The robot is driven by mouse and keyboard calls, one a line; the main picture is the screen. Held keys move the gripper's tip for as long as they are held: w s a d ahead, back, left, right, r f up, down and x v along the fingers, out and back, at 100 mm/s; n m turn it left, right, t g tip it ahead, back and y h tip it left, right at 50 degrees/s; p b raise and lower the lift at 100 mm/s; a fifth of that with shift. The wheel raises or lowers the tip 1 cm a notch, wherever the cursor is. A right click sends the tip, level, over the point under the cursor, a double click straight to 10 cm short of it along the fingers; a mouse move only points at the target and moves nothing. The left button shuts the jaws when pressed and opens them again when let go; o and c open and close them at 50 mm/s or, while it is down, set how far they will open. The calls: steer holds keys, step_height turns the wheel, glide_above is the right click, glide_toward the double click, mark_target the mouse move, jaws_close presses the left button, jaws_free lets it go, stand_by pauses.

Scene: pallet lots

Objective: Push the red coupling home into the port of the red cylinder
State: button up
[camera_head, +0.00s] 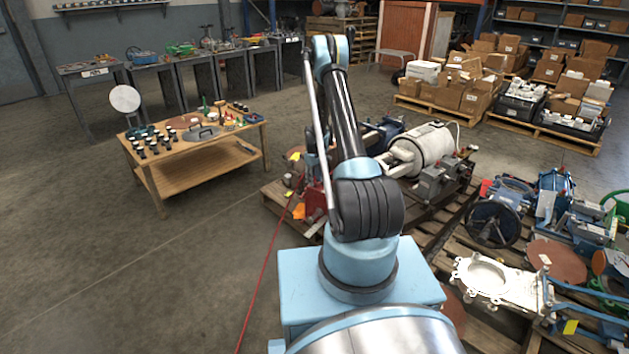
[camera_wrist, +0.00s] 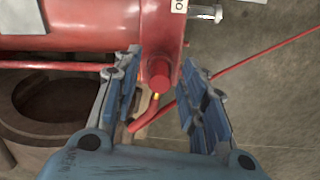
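The red cylinder (camera_wrist: 75,28) lies across the top left of the wrist view, with a red end flange at its right. A round red stub (camera_wrist: 159,75) projects beside the flange; I cannot tell whether it is the coupling or part of the port. A small yellow piece and a bent red hose end (camera_wrist: 143,117) show just below it. My gripper (camera_wrist: 163,72) is open, its blue fingers on either side of the stub with gaps visible. In the head view my arm mostly hides the red machine (camera_head: 314,203), and my gripper is hidden.
A red hose (camera_head: 262,268) runs over the floor to the pallet (camera_head: 275,194); it also crosses the wrist view's right side (camera_wrist: 265,54). A brown ring-shaped part (camera_wrist: 50,105) lies below the cylinder.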

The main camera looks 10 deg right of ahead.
steer(key=shift+r, duration=0.1)
step_height(320, 180, up, 12)
stand_by(0.5)
